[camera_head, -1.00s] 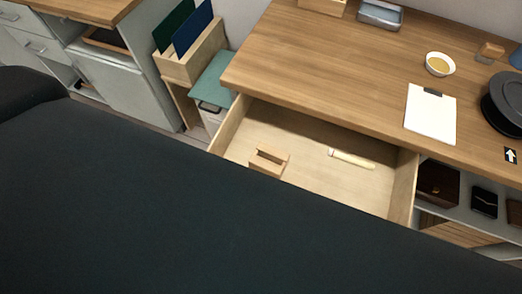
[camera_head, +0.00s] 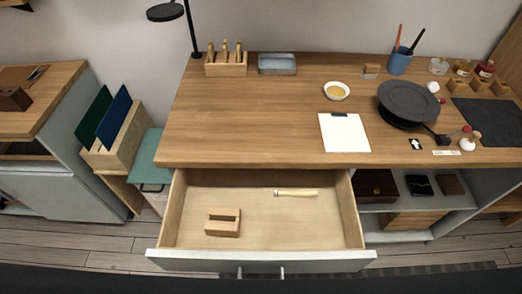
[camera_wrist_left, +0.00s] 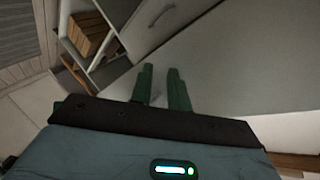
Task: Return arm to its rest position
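My left gripper (camera_wrist_left: 160,72) shows in the left wrist view. Its two green fingers stand apart with nothing between them, in front of pale grey furniture panels. Neither gripper shows in the head view; my right gripper is out of sight. In the head view, the desk drawer (camera_head: 180,252) stands pulled open. It holds a slotted wooden block (camera_head: 223,229) near its front left and a pale-handled tool (camera_head: 296,193) near its back right.
The desk (camera_head: 235,130) bears a clipboard (camera_head: 344,134), a small bowl (camera_head: 337,91), a dark round wheel (camera_head: 408,103) and a lamp (camera_head: 165,12). A folder rack (camera_head: 121,142) stands left. Open shelves (camera_head: 415,200) are right of the drawer.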

